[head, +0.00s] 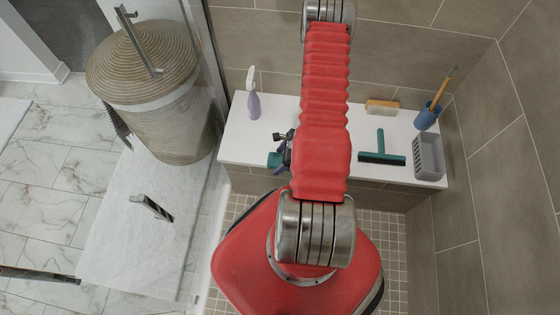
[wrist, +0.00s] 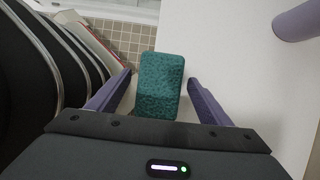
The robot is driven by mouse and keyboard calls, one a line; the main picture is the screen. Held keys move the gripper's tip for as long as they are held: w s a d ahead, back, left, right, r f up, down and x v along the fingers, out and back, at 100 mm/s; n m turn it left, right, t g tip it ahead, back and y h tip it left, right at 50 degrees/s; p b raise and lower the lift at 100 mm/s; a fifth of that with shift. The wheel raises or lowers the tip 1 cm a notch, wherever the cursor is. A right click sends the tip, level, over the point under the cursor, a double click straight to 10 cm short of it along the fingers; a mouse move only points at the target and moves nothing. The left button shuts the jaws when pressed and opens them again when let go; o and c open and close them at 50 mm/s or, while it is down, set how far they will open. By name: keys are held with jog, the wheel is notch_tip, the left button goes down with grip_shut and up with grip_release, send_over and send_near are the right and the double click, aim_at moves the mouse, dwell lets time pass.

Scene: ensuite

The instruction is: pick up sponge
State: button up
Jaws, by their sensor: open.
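The sponge (wrist: 161,84) is a teal, dark-speckled block. In the wrist view it lies between my two purple fingers, at the edge of the white bench. My gripper (wrist: 160,77) is open, with a finger on each side of the sponge. A gap shows on both sides, wider on the right. In the head view a bit of teal, probably the sponge (head: 274,160), shows beside my gripper (head: 284,148) at the bench's left part. My arm hides part of that area. Whether the fingers are at the sponge's height I cannot tell.
The white bench (head: 235,135) carries a lavender spray bottle (head: 253,105) at left, with a wooden brush (head: 382,107), teal squeegee (head: 381,145), blue cup (head: 427,118) and grey basket (head: 429,158) at right. A wicker hamper (head: 160,100) stands left. Tiled wall lies behind.

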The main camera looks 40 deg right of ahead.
aim_at(280, 159)
jog(key=shift+f, duration=0.1)
jog(key=shift+c, duration=0.6)
jog(key=c, duration=1.1)
jog(key=shift+r, duration=5.1)
